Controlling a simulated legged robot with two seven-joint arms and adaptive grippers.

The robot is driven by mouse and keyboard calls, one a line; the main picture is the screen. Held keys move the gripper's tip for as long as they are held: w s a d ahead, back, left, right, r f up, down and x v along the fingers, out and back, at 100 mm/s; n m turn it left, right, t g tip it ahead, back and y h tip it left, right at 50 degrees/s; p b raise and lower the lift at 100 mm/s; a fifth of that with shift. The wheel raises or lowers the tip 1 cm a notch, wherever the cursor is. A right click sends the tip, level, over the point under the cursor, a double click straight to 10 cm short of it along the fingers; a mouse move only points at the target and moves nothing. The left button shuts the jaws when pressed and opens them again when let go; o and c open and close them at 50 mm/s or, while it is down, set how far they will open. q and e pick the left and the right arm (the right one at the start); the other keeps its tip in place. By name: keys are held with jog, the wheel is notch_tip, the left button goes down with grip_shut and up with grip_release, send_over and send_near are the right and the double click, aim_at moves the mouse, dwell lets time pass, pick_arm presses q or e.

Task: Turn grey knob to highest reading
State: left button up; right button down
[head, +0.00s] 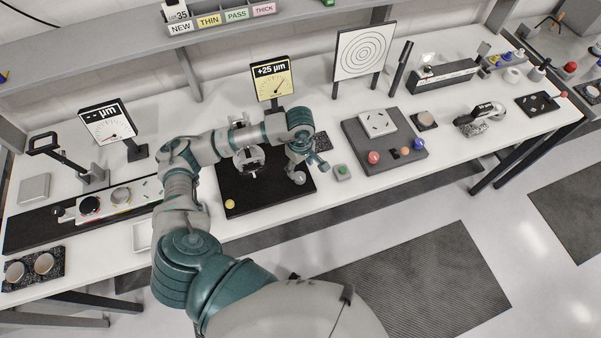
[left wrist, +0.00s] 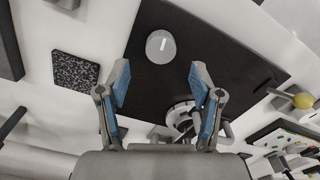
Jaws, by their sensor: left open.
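The grey knob (head: 299,178) is a small rounded grey piece at the right front of a black base plate (head: 268,192). It shows with a white line on top in the left wrist view (left wrist: 160,46). My left gripper (head: 308,165) is open and points down close above the knob. In the left wrist view the knob lies beyond the open fingertips (left wrist: 160,83), with nothing between them. A round metal mirror fixture (head: 248,158) stands on the plate, partly hidden by my left arm. A yellow display (head: 271,78) behind it reads +25 µm. My right gripper is not in view.
A yellow knob (head: 230,204) sits at the plate's left front corner. A green button box (head: 342,172) stands right of the plate. A grey board (head: 405,155) with coloured balls is farther right. A dark speckled block (left wrist: 75,70) lies beside the plate.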

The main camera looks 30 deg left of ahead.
aim_at(300, 176)
pick_arm(q)
notch_tip(300, 176, down, 6)
jog(key=shift+a+r, duration=0.1)
jog(key=shift+r, duration=0.1)
jog(key=c, duration=1.1)
jog(key=shift+c, duration=0.2)
jog(key=shift+f+n+b, duration=0.1)
jog(key=shift+n+b, duration=0.95)
jog(key=shift+n, duration=0.35)
jog(key=shift+n+b, duration=1.1)
jog(key=shift+n, duration=0.7)
